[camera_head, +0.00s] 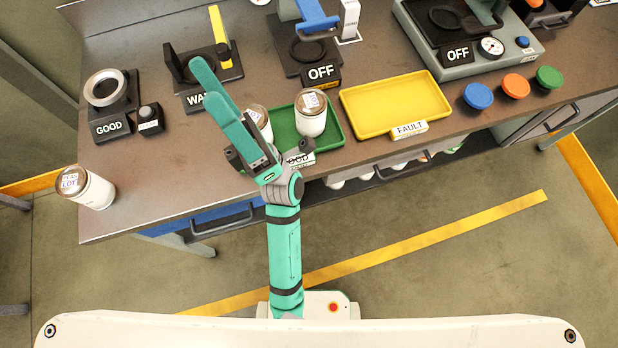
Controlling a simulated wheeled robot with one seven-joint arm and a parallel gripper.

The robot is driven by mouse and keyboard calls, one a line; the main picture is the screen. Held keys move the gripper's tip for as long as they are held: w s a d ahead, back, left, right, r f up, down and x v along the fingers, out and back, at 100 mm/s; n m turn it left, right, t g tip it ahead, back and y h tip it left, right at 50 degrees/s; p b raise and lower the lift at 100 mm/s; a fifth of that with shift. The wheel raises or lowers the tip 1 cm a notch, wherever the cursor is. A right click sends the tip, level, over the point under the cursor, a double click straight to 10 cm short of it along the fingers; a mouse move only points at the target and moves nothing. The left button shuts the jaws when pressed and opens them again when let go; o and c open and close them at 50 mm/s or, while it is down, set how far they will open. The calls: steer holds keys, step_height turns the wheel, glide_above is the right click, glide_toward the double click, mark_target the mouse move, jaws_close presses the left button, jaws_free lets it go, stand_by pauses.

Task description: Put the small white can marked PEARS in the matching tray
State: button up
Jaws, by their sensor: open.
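A white can with a brown lid (87,187) stands alone near the table's left front corner; its lid label shows "LOT", but the line above is too small to read surely. A green tray (335,131), its tag partly covered but ending in "OOD", holds another white can (312,115). A further can (264,122) at the tray's left side is partly hidden by my arm. A yellow tray (395,103) marked FAULT is empty.
A station marked GOOD (110,105) is at the left, another sign (195,100) is partly covered, and stations marked OFF (320,72) stand behind the trays. Blue, orange and green buttons (515,86) are at the right. The left front tabletop is mostly clear.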

steer(key=s+d+f+m+t+h, duration=0.2)
steer(key=d+f+m+t+h, duration=0.15)
steer(key=f+m+h, duration=0.85)
steer(key=s+d+f+m+t+h, duration=0.15)
steer(key=d+f+m+h, duration=0.25)
steer(key=f+m+h, duration=0.75)
steer(key=s+d+f+m+g+h, duration=0.1)
steer(key=s+d+f+m+g, duration=0.1)
steer(key=s+f+m+g, duration=0.2)
steer(key=s+d+f+m+g+h, duration=0.1)
steer(key=s+d+f+m+g, duration=0.2)
steer(key=s+f+m, duration=0.3)
steer(key=s+f+g, duration=0.1)
steer(key=s, duration=0.2)
steer(key=shift+d, duration=0.35)
steer(key=shift+s+m, duration=0.1)
steer(key=shift+m, duration=0.15)
